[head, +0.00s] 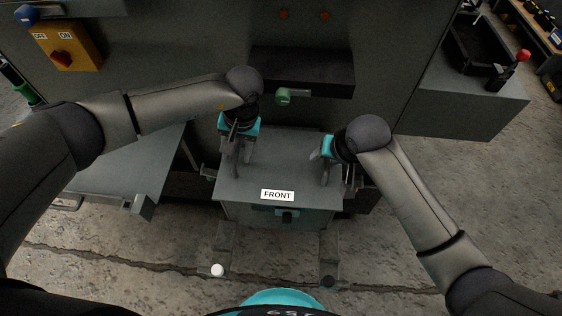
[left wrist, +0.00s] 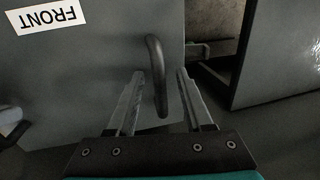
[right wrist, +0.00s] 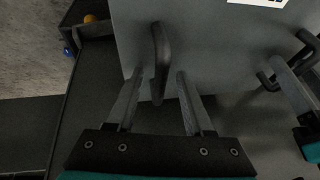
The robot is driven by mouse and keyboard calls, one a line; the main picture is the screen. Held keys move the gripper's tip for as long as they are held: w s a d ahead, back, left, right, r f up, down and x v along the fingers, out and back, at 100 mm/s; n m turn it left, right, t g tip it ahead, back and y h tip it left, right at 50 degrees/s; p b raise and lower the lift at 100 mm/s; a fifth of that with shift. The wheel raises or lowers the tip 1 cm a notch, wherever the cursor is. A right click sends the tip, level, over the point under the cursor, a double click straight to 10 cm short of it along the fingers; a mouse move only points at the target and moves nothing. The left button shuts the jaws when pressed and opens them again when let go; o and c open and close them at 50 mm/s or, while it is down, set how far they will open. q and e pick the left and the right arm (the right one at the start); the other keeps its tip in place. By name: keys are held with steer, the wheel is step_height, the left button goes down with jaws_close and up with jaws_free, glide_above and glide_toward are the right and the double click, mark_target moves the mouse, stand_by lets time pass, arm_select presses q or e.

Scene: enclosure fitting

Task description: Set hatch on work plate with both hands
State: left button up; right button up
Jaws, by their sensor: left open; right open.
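The hatch (head: 285,152) is a grey flat panel with a white FRONT label, lying in the centre of the head view. It has two dark bar handles. My left gripper (head: 239,165) is open at the left handle; in the left wrist view this handle (left wrist: 157,75) stands between the open fingers. My right gripper (head: 319,167) is open at the right handle; in the right wrist view that handle (right wrist: 160,62) stands between the fingers. I cannot tell whether any finger touches a handle. I cannot make out for certain which surface is the work plate.
A grey side surface (head: 120,165) is left of the hatch. Behind stands a grey cabinet with a dark ledge (head: 325,75), a green-ended handle (head: 284,96) and a yellow switch box (head: 66,45). A grey bench (head: 460,100) is at the right. Concrete floor lies in front.

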arm_select(q)
steer(key=shift+c, duration=0.3)
arm_select(e)
steer(key=shift+c, duration=0.3)
arm_select(q)
jaws_close()
arm_select(e)
jaws_close()
stand_by(0.7)
